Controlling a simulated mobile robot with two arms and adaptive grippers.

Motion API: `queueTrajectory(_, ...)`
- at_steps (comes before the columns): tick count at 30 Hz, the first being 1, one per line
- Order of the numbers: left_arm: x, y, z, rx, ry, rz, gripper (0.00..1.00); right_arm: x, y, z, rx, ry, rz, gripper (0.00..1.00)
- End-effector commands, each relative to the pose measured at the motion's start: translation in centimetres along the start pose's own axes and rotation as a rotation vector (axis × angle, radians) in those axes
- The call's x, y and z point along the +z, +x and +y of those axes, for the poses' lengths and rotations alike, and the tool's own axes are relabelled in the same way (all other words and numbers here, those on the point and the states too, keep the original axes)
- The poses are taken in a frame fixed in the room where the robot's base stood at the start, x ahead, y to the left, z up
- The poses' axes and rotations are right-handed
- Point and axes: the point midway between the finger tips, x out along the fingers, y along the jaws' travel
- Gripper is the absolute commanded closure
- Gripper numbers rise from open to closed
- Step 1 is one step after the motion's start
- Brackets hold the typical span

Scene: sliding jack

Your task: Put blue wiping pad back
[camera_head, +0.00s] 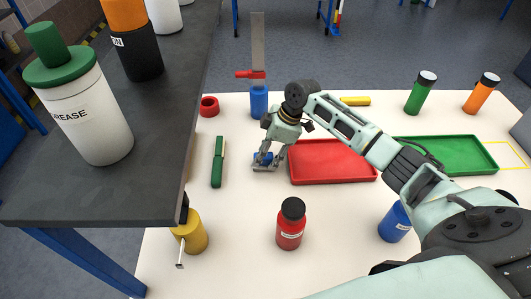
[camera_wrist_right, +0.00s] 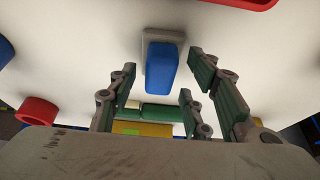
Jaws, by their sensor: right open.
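The blue wiping pad (camera_head: 262,155) lies on the white table just left of the red tray (camera_head: 330,160), partly hidden by my right gripper's fingers. In the right wrist view the pad (camera_wrist_right: 160,66) shows as a blue block with a pale grey layer beside it. My right gripper (camera_head: 267,163) points down over the pad. Its fingers (camera_wrist_right: 160,88) are spread on both sides, with the pad lying between and slightly beyond the tips; I see no grip on it. My left gripper is not in view.
A blue-based tool (camera_head: 259,101) stands behind, near a red ring (camera_head: 209,106). A red bottle (camera_head: 290,224) stands in front. A green tray (camera_head: 446,152) is at right. A dark raised shelf (camera_head: 130,150) borders the left.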

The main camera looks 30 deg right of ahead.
Motion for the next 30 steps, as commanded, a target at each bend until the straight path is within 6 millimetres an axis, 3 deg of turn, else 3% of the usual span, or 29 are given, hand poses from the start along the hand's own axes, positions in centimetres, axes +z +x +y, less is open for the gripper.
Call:
queueTrajectory(5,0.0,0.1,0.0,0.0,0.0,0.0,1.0,-0.1,-1.8,0.2,0.005,-0.002,0.001,0.55)
queueTrajectory(18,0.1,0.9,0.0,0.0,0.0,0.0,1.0,-0.1,-10.5,0.1,0.003,-0.001,0.0,0.55)
queueTrajectory(24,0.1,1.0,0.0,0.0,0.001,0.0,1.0,-0.1,-12.0,0.0,0.001,-0.001,0.001,0.55)
queueTrajectory(30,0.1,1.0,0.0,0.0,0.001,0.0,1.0,-0.1,-12.2,0.0,0.0,-0.001,0.001,0.55)
